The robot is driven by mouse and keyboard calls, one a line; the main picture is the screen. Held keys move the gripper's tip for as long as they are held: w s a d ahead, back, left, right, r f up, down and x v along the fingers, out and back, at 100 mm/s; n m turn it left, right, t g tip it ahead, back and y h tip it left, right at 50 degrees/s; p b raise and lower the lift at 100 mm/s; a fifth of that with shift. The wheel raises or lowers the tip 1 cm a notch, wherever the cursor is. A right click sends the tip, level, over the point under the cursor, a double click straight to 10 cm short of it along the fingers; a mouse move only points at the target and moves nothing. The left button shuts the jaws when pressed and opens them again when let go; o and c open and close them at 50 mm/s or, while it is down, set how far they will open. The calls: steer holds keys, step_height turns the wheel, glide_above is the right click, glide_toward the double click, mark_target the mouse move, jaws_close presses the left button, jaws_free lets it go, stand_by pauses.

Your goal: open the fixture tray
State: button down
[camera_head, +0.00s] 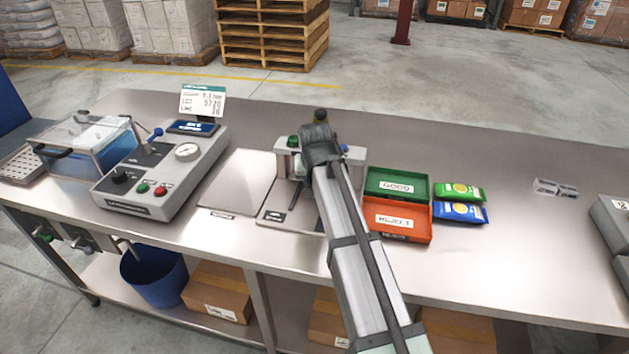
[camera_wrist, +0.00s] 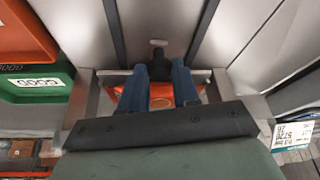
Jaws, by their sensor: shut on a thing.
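The fixture (camera_head: 283,157) is a grey frame with a green knob on top, in the middle of the bench in the head view. My arm covers much of it. In the wrist view, the blue fingers of my gripper (camera_wrist: 159,70) are closed about a dark handle (camera_wrist: 158,47). The handle appears to be that of the fixture tray. An orange-red surface with a round pale spot (camera_wrist: 161,103) shows behind and between the fingers. How far out the tray sits cannot be told. The fingertips are hidden in the head view.
Green (camera_head: 398,184) and orange (camera_head: 403,219) bins stand right of the fixture, with green and blue packets (camera_head: 460,212) beyond. A bare plate (camera_head: 237,183) and a gauge console (camera_head: 163,172) are on the left. The bench at right (camera_head: 530,240) is mostly clear.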

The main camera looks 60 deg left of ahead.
steer(key=s+d, duration=0.7)
steer(key=shift+s+d, duration=0.3)
steer(key=shift+d, duration=0.05)
steer(key=shift+a, duration=0.1)
steer(key=c, duration=0.8)
jaws_free()
steer(key=v, duration=1.3)
steer(key=shift+r, duration=0.45)
